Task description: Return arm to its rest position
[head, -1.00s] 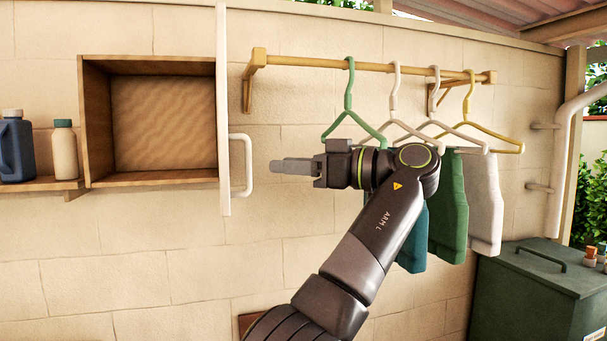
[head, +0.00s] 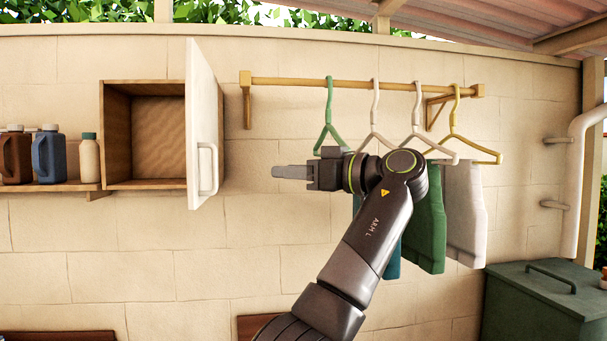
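My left arm (head: 372,230) rises from the bottom of the head view and bends left at the wrist. Its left gripper (head: 290,172) points left in front of the wall, apart from the cabinet door's handle (head: 208,170). The fingers show edge-on as one grey bar, so I cannot tell whether they are open or shut. I see nothing held in them. My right arm and gripper are not in view.
An open wall cabinet (head: 145,183) is empty, its white door (head: 204,120) swung outward. Bottles stand on a shelf (head: 60,187) at left. Behind my arm, clothes hang from a wooden rail (head: 350,85). A green bin (head: 535,300) stands at lower right.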

